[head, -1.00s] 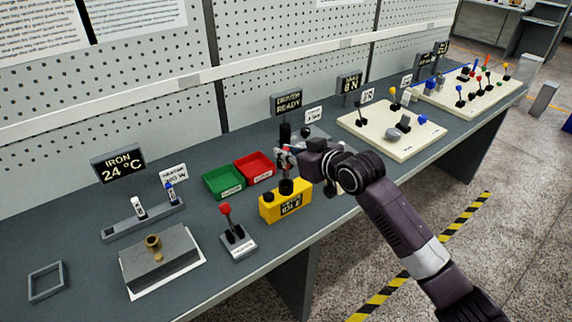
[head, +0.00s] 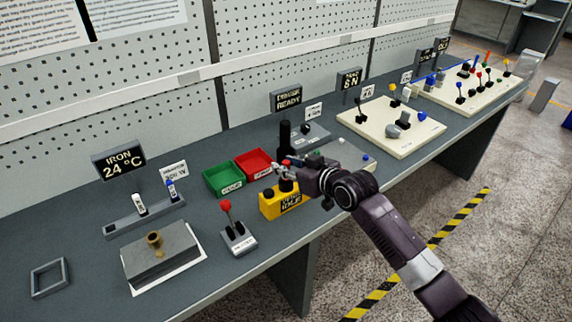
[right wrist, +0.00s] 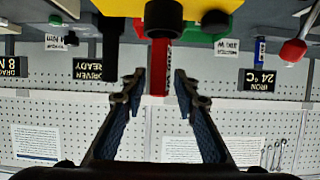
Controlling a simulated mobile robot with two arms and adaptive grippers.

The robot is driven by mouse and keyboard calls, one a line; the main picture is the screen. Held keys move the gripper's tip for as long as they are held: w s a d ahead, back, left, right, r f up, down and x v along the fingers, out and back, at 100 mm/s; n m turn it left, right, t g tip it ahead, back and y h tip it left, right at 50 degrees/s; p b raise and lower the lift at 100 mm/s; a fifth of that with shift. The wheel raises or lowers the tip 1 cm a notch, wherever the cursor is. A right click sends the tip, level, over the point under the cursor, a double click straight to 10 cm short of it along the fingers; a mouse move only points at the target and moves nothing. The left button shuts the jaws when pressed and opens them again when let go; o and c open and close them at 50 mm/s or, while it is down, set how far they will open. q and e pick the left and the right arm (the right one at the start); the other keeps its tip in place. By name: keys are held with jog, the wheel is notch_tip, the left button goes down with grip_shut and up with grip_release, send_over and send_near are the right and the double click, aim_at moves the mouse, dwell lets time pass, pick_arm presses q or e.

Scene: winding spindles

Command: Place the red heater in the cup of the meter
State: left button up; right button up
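The yellow meter (head: 268,208) stands on the bench, with a black cup (head: 286,186) on its top. In the right wrist view, which is upside down, the red heater (right wrist: 160,66) stands upright at the black cup (right wrist: 163,18), apparently in it. Its red end shows small in the head view (head: 286,163). My right gripper (head: 283,167) is at the heater just above the cup. In the right wrist view its fingers (right wrist: 157,80) are spread, with a gap on both sides of the heater. How deep the heater sits is hidden. My left gripper is not in view.
A green bin (head: 222,179) and a red bin (head: 254,164) are behind the meter. A black upright tool (head: 284,137) stands close by. A red-knobbed lever (head: 226,207) is to the left. A rack (head: 117,229) holds white and blue heaters.

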jog(key=shift+r, duration=0.15)
jog(key=b+v, duration=0.1)
jog(key=v, duration=1.1)
jog(key=shift+b, duration=0.35)
